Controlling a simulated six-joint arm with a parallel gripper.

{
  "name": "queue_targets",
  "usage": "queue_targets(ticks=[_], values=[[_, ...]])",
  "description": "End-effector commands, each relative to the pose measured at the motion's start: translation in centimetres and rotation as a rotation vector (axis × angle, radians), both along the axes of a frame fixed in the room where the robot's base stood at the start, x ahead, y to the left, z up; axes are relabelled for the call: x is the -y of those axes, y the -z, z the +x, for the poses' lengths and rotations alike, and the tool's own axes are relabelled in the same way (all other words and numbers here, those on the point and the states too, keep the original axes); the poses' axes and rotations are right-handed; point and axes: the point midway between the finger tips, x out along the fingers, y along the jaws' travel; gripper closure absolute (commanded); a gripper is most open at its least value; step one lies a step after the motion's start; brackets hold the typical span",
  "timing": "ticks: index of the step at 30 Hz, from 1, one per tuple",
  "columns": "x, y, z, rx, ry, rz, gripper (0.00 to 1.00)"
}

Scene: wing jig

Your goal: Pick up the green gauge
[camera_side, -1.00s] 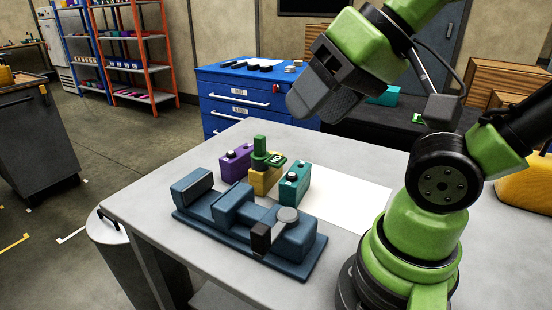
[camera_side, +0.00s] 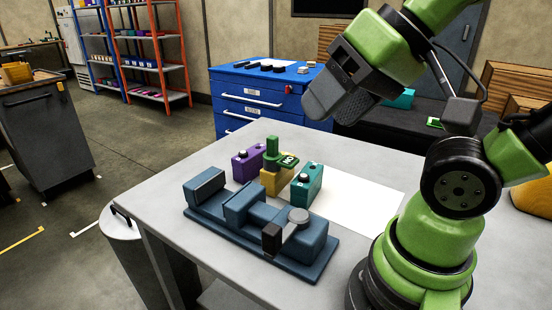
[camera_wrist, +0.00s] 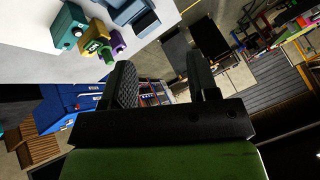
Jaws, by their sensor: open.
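The green gauge (camera_side: 273,153) stands upright at the yellow block (camera_side: 275,183), with a flat green tag (camera_side: 288,160) beside it. It also shows in the wrist view, small, at the upper left (camera_wrist: 96,47). A purple block (camera_side: 247,167) stands to its left and a teal block (camera_side: 307,184) to its right. My gripper (camera_side: 318,108) is open and empty, raised well above the table and away from the gauge. In the wrist view its two fingers (camera_wrist: 163,85) stand apart with nothing between them. How the gauge's lower end meets the yellow block cannot be told.
A dark blue jig (camera_side: 262,229) with raised blocks and a grey clamp lies in front of the blocks. A white sheet (camera_side: 358,211) lies to their right on the grey table (camera_side: 160,210). A blue drawer cabinet (camera_side: 255,100) stands behind the table.

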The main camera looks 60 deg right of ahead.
Motion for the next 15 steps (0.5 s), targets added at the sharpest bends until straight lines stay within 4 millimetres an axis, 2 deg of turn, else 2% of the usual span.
queue_targets(ticks=[4, 7, 11, 15], values=[[0.2, -0.3, 0.5, -0.009, -0.004, -0.011, 0.46], [0.7, -1.0, 2.0, -0.043, -0.017, -0.046, 0.46], [2.4, -2.0, 5.7, -0.121, -0.054, -0.118, 0.46], [5.2, -1.9, 10.4, -0.22, -0.106, -0.193, 0.46]])
